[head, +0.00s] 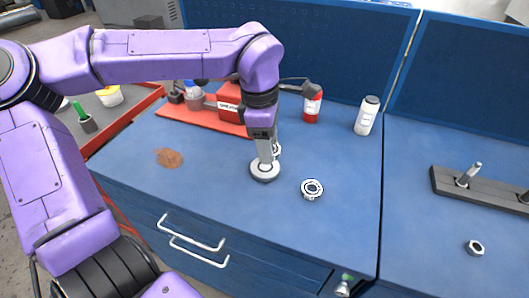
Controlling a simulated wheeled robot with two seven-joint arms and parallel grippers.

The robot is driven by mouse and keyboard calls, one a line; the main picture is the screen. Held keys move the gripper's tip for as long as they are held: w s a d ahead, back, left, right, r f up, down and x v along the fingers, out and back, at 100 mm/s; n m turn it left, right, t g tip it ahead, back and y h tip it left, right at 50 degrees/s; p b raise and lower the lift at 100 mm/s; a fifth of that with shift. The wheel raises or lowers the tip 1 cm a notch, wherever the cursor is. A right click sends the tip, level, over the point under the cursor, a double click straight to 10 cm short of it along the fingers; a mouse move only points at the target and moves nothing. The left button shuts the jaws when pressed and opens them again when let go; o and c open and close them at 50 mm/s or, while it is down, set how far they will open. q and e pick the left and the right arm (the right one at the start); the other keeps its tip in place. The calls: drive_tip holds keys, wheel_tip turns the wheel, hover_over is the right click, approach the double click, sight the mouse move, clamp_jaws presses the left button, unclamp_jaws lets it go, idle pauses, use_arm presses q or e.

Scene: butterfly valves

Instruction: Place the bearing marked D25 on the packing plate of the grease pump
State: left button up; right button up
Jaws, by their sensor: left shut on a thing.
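My left gripper (265,148) reaches down over the blue bench and is shut on a small ring-shaped metal part (277,149), which looks like a bearing; fingers partly hide it. Directly below is a round grey disc (265,171) on the bench; whether it belongs to the grease pump I cannot tell. Another bearing (312,189) lies flat to the right of the disc. A smaller ring-shaped part (475,247) lies on the right bench. No D25 mark is readable on any of them. My right gripper is not in view.
A red canister (312,103) and white bottle (367,115) stand at the back. A dark rack (446,183) with pegs lies right. The bench's front middle is clear.

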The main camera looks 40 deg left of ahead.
use_arm(q)
hover_over(265, 166)
wheel_tip(265, 166, down, 5)
drive_tip(key=shift+s+f, duration=0.15)
drive_tip(key=shift+f, duration=0.05)
wheel_tip(265, 166, down, 3)
drive_tip(key=shift+a+r, duration=0.1)
drive_tip(key=shift+a, duration=0.05)
drive_tip(key=shift+f, duration=0.25)
drive_tip(key=shift+f, duration=0.15)
drive_tip(key=o, duration=1.1)
drive_tip(key=r, duration=0.4)
drive_tip(key=a+r, duration=0.1)
drive_tip(key=r, duration=0.7)
drive_tip(key=shift+s+a+r+p, duration=0.15)
drive_tip(key=shift+s+p, duration=0.1)
drive_tip(key=shift+p, duration=0.05)
